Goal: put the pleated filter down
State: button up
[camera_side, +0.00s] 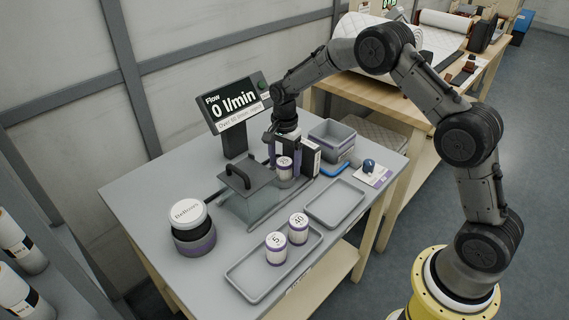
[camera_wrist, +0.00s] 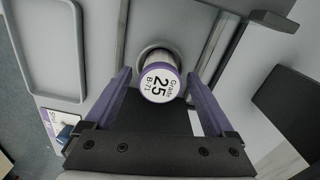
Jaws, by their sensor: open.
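The filter marked 25 (camera_wrist: 160,84) is a short cylinder with a white end label and a purple rim. In the wrist view it stands upright between the two purple fingers of my gripper (camera_wrist: 160,76), its lower end at a grey round ring (camera_wrist: 146,51).
Filters marked 5 (camera_side: 276,249) and 40 (camera_side: 298,229) stand on the front tray (camera_side: 248,287). An empty tray (camera_side: 335,203) lies to the right. A clear box with a handled lid (camera_side: 246,174), a grey bin (camera_side: 333,138) and a display reading 0 l/min (camera_side: 237,105) stand close by.

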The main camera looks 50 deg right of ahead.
aim_at(284, 161)
jog(key=s+a+r+n+t, duration=0.1)
jog(key=s+r+n, duration=0.15)
jog(key=r, duration=0.75)
jog(key=s+r+n, duration=0.1)
jog(key=s+r, duration=0.3)
jog(key=r, duration=0.6)
jog(key=s+a+r+n+t, duration=0.2)
jog(key=s+r+n, duration=0.3)
jog(key=s, duration=0.5)
jog(key=s+a+f+n+t, duration=0.1)
jog(key=s+n, duration=0.6)
jog(key=s, duration=1)
jog(key=shift+s+f+n+t, duration=0.35)
jog(key=shift+f+t, duration=0.45)
jog(key=shift+f, duration=0.15)
